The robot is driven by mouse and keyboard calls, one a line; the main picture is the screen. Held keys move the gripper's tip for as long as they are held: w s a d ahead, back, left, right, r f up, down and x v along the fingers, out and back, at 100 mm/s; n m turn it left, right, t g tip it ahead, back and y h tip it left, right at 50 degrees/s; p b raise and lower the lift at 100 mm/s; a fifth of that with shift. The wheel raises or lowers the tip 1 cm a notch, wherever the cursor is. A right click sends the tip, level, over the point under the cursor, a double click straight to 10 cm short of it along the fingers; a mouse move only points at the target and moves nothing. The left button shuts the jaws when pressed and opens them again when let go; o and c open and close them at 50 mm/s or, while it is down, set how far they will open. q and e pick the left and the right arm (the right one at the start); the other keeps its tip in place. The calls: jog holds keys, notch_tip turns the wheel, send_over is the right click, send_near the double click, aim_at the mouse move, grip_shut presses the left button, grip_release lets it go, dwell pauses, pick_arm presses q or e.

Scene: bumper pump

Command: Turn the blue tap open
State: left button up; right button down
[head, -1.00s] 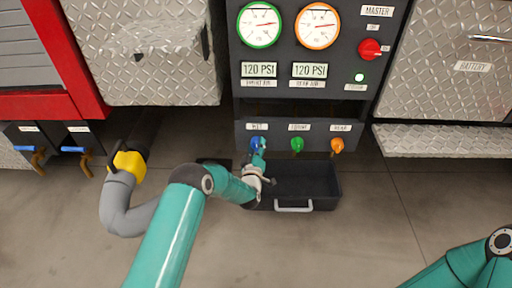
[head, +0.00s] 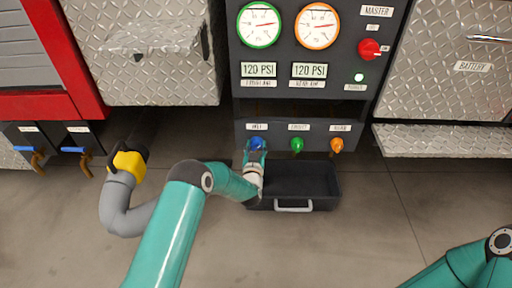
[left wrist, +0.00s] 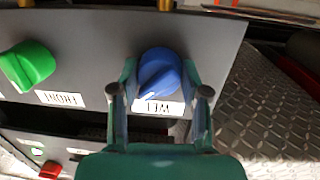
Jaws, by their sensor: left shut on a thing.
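The blue tap (head: 257,143) is the leftmost of three knobs on the dark pump panel. In the left wrist view the blue tap (left wrist: 159,70) lies between my two fingers, one on each side, its pointer slanting down to the left. My left gripper (head: 255,151) is shut on the blue tap; its fingers also show in the left wrist view (left wrist: 161,80). The fingers partly cover the tap in the head view. My right gripper is out of view; only part of that arm shows at the lower right.
The green tap (head: 297,144) and orange tap (head: 336,145) sit to the right. A black tray (head: 327,177) with a grey handle lies below the panel. A yellow-collared hose (head: 127,163) is at the left. The red master switch (head: 369,49) is high on the panel.

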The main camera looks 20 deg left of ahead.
pick_arm(q)
jog(key=m, duration=0.4)
jog(key=shift+a+y, duration=0.1)
jog(key=shift+y, duration=0.2)
jog(key=m, duration=0.4)
jog(key=shift+p, duration=0.35)
jog(key=shift+m, duration=0.3)
jog(key=o, duration=1.1)
jog(key=shift+o, duration=0.2)
jog(key=v, duration=1.2)
jog(key=shift+d, duration=0.35)
jog(key=shift+r, duration=0.1)
